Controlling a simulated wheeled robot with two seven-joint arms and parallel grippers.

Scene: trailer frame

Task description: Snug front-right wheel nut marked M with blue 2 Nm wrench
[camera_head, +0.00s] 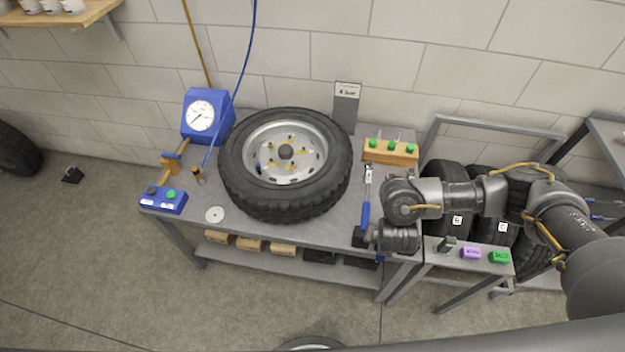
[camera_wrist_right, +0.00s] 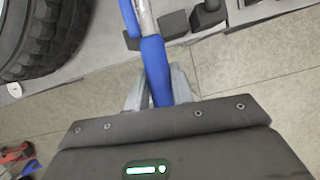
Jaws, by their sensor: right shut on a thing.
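The blue-handled wrench (camera_head: 365,213) is upright in the picture at the bench's right part, with its metal shaft and head toward the wall. In the right wrist view its blue handle (camera_wrist_right: 155,62) runs between the fingers. My right gripper (camera_head: 368,238) is shut on this handle; the fingers also show in the right wrist view (camera_wrist_right: 158,98). A wheel (camera_head: 285,155) lies on the bench left of the wrench, apart from it. Its rim has several small yellow-marked spots around the hub. The letter M is too small to make out. My left gripper is out of view.
A blue gauge unit (camera_head: 201,115) and a blue button box (camera_head: 163,200) stand left of the wheel. A wooden block with green knobs (camera_head: 390,151) and a grey sign (camera_head: 346,100) stand behind the wrench. A side stand (camera_head: 450,258) carries labelled blocks.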

